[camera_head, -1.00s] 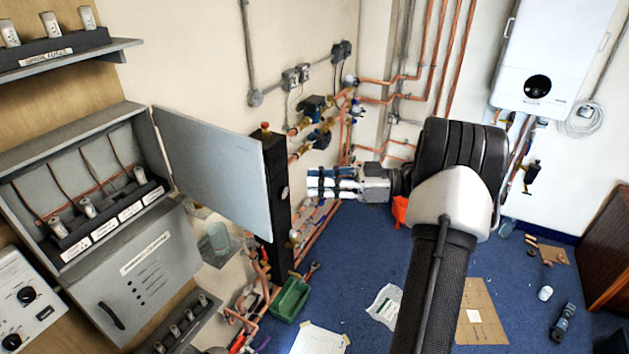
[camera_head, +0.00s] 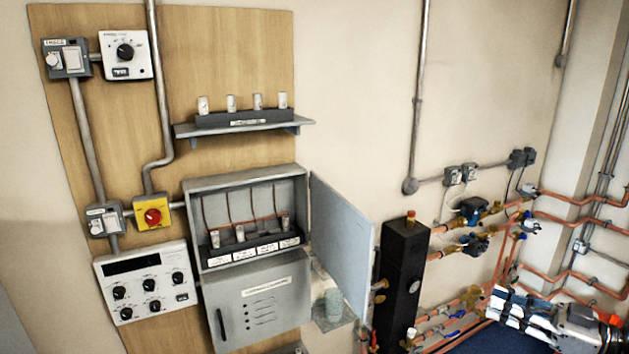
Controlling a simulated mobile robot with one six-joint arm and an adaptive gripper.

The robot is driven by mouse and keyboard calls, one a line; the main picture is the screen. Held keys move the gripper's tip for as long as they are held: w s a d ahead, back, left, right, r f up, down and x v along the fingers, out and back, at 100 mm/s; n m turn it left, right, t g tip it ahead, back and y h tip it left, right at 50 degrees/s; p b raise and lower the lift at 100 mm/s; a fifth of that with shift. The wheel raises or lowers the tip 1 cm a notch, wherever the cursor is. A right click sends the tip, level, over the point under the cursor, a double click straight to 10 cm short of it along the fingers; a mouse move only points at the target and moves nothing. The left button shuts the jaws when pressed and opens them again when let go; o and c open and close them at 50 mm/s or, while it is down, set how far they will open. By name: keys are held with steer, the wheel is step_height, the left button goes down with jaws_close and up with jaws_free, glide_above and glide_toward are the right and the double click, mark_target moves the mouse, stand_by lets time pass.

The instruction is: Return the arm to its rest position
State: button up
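My gripper (camera_head: 500,306) is at the lower right edge of the view, at the end of my arm, most of which is out of view. Its shiny, dark-banded fingers point left, toward the copper pipework on the wall. They show nearly edge-on, so I cannot tell whether they are apart or together. I see no object between them.
A grey box (camera_head: 255,284) on a wooden board (camera_head: 135,65) has its upper door (camera_head: 341,245) standing open to the right. A black manifold block (camera_head: 402,285) and copper pipes (camera_head: 570,275) lie left of and behind my gripper. A shelf (camera_head: 243,130) holds several small fittings.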

steer(key=w+a+r+m+t+h, duration=0.1)
steer(key=w+a+r+t+h, duration=0.2)
steer(key=w+r+h, duration=0.65)
steer(key=w+a+r+m+h, duration=0.2)
steer(key=a+r+m+h, duration=0.35)
steer(key=r, duration=0.25)
steer(key=s+a+f+m+g+y, duration=0.1)
steer(key=s+a+f+g, duration=0.2)
steer(key=s+a+f, duration=0.5)
steer(key=s+a+f+m+g, duration=0.1)
steer(key=s+a+f+g, duration=0.3)
steer(key=s, duration=0.9)
steer(key=s+a+f+m+g+y, duration=0.1)
steer(key=s+a+f+g, duration=0.15)
steer(key=s+a, duration=0.6)
steer(key=s+f+b, duration=0.2)
steer(key=f+b, duration=0.8)
steer(key=f, duration=0.2)
steer(key=s+d+f+g+b, duration=0.1)
steer(key=f+b, duration=1)
steer(key=f, duration=0.1)
steer(key=shift+s+d, duration=0.15)
steer(key=shift+s, duration=0.25)
